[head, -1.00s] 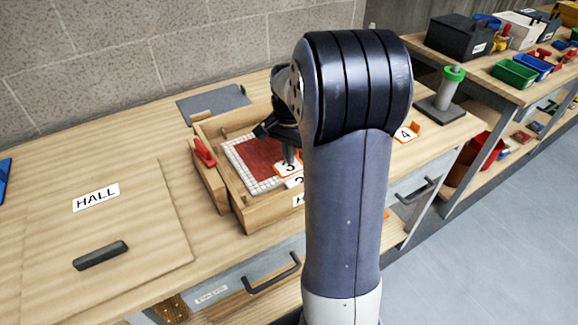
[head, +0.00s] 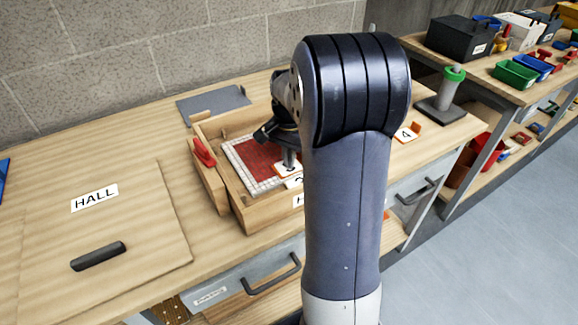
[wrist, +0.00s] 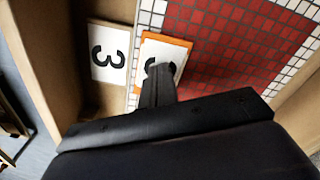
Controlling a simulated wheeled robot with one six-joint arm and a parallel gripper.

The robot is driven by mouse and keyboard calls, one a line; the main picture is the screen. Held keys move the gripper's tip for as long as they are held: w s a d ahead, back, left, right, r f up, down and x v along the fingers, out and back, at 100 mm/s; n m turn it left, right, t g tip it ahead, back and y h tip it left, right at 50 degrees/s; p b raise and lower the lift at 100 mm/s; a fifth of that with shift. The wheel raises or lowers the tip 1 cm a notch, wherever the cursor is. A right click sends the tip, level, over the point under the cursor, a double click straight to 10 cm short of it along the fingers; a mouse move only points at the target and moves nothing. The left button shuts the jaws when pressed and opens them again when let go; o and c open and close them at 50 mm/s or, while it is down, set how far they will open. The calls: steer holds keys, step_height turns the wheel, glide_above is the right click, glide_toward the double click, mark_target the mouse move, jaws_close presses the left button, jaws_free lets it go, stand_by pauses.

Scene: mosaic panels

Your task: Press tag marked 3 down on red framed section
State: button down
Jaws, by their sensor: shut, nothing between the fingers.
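The orange-edged tag with a 3 (wrist: 178,49) lies on the corner of the mosaic panel, over white border tiles and red tiles. My gripper (wrist: 158,72) is shut and empty, its fingertips over the tag and hiding part of its digit. They look to be on the tag or just above it; I cannot tell which. In the head view my gripper (head: 289,163) points down at the tag (head: 281,169), which is mostly covered. The red section (wrist: 232,45) has a white tile border (wrist: 151,14) and also shows in the head view (head: 252,156).
A wooden tray (head: 238,205) with raised walls surrounds the panel. A white label with a 3 (wrist: 107,53) is fixed beside the tag. A red-handled tool (head: 204,153) is at the tray's left. An orange holder marked 4 (head: 407,133) stands to the right.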

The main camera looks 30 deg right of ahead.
steer(key=shift+r, duration=0.15)
step_height(320, 180, up, 8)
steer(key=p, duration=0.6)
steer(key=shift+p, duration=0.35)
steer(key=shift+f, duration=0.2)
step_height(320, 180, down, 8)
steer(key=b, duration=0.6)
steer(key=shift+b, duration=0.4)
steer(key=shift+r, duration=0.1)
